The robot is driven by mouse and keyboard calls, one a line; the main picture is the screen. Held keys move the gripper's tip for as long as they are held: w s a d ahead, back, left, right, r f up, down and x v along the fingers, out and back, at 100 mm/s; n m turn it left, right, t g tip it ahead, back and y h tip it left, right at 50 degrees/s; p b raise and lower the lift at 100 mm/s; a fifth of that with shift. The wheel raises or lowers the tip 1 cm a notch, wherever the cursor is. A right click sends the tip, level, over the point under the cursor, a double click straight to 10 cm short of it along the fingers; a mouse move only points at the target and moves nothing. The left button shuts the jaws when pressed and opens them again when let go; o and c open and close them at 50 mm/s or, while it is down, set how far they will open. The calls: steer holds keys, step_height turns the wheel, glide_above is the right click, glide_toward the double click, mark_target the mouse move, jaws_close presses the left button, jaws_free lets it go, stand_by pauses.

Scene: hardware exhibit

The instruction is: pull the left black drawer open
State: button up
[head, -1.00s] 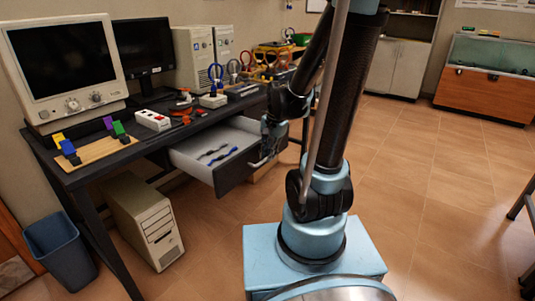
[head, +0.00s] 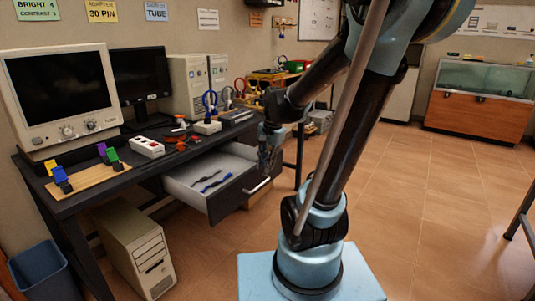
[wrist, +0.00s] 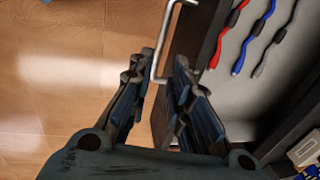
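The black-fronted drawer (head: 232,200) under the dark desk stands pulled out, its pale interior showing. Its silver bar handle (head: 257,186) is on the dark front. My gripper (head: 266,160) is just above and behind the handle in the head view. In the wrist view my gripper (wrist: 158,65) has its two fingers apart, with nothing clamped between them. The handle (wrist: 158,50) shows just past the fingertips, near the left finger; whether they touch is unclear.
The desk (head: 90,190) carries a monitor (head: 60,85), a white power strip (head: 147,147) and loose tools. A beige computer case (head: 135,250) and a blue bin (head: 40,272) stand on the floor at the left. The tiled floor to the right is open.

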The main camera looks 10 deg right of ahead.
steer(key=shift+s+d+r, duration=0.15)
steer(key=shift+r, duration=0.95)
steer(key=shift+s+d+r, duration=0.15)
steer(key=shift+r, duration=0.95)
steer(key=s+d+f+n, duration=0.3)
steer(key=s+f+n, duration=0.1)
steer(key=s, duration=0.3)
steer(key=s+d+f+n+h, duration=0.1)
steer(key=s+d+f+n, duration=0.2)
steer(key=s, duration=0.4)
step_height(320, 180, down, 2)
steer(key=shift+s+d+n+t+h, duration=0.3)
steer(key=shift+s+d+n+t, duration=0.1)
steer(key=shift+n, duration=0.4)
steer(key=shift+w+f, duration=0.2)
steer(key=shift+w, duration=0.25)
